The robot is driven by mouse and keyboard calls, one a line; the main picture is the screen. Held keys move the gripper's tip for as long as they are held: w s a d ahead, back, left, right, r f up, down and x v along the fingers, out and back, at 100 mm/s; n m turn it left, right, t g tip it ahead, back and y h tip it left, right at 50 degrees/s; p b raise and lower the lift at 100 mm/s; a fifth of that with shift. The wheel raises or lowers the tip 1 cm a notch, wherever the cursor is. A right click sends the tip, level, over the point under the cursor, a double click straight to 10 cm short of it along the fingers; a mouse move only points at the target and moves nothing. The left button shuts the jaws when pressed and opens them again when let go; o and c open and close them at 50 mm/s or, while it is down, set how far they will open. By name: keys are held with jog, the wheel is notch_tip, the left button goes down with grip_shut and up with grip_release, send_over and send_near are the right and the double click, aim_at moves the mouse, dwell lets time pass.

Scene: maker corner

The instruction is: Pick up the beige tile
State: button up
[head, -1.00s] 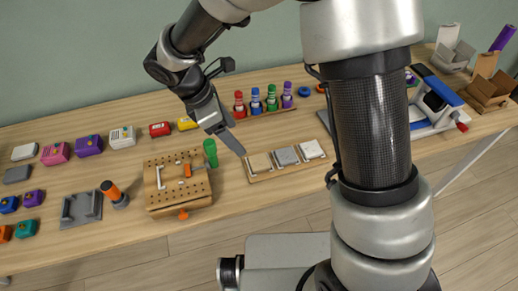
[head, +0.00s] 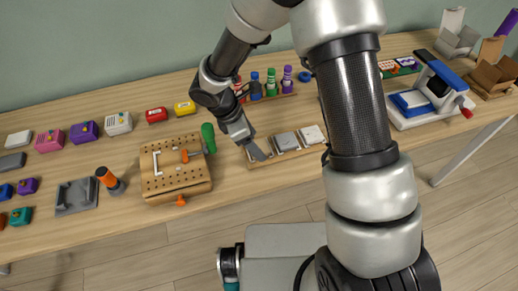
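The beige tile lies at the left end of a light wooden tray (head: 297,153) near the table's front middle; my gripper covers nearly all of it now. Two grey tiles sit beside it in the same tray, a mid-grey one (head: 286,141) and a paler one (head: 311,135). My gripper (head: 258,153) points down at the tray's left end, over the beige tile's place. Its fingers look like one dark shape from this side, so I cannot see whether they are open or whether they touch the tile.
A pegboard block (head: 176,182) and a green cylinder (head: 208,137) stand close left of my gripper. Coloured bottles (head: 271,84) stand in a rack behind it. A blue and white press-like device (head: 430,98) stands at the right.

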jog(key=shift+x, duration=0.8)
jog(key=shift+c, duration=0.2)
jog(key=c, duration=1.1)
jog(key=shift+r, duration=0.15)
